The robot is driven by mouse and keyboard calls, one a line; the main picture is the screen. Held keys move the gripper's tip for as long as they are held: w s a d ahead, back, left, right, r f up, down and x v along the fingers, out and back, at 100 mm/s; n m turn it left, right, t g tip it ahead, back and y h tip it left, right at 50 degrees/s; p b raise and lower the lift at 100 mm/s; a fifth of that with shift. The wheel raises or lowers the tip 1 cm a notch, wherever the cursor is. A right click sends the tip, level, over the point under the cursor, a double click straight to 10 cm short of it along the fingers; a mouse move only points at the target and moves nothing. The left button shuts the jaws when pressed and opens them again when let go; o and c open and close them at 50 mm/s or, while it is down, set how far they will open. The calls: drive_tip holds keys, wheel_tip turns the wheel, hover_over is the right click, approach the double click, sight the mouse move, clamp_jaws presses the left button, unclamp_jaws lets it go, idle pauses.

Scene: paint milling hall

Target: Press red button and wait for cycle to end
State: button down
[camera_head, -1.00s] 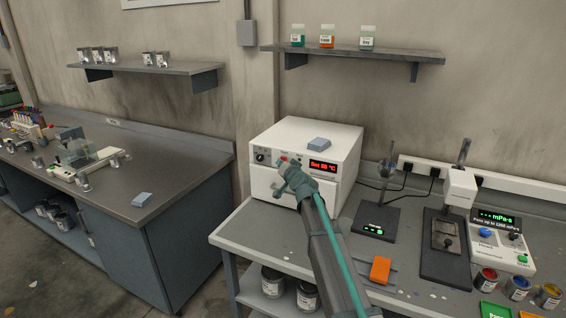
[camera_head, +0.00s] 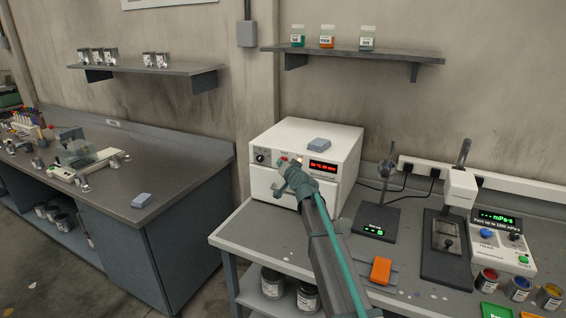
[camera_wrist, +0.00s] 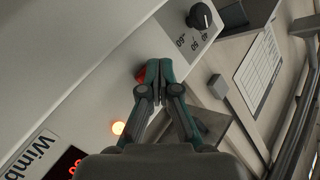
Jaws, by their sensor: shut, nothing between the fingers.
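The white oven-like box (camera_head: 330,148) stands on the grey bench, with a black knob (camera_head: 260,157) and a lit red display (camera_head: 322,168) on its front. The red button (camera_wrist: 141,75) is on its front panel between the knob and a glowing orange lamp (camera_wrist: 118,128). My gripper (camera_wrist: 159,64) is shut and empty, its fingertips right beside the red button and partly covering it; I cannot tell whether they touch it. In the head view my gripper (camera_head: 284,168) is in front of the panel. The display text is too blurred to read.
To the right are a small scale (camera_head: 377,222), an orange block (camera_head: 380,270), a viscosity meter (camera_head: 500,236) and paint cans (camera_head: 517,288). A shelf (camera_head: 350,52) with jars hangs above.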

drive_tip(key=shift+s+a, duration=0.25)
drive_tip(key=shift+s, duration=0.45)
drive_tip(key=s, duration=0.1)
drive_tip(key=s+a+p, duration=0.1)
drive_tip(key=s, duration=0.1)
drive_tip(key=s+p, duration=0.1)
drive_tip(key=shift+s+a, duration=0.3)
drive_tip(key=shift+a, duration=0.1)
drive_tip(key=shift+a, duration=0.1)
idle(0.4)
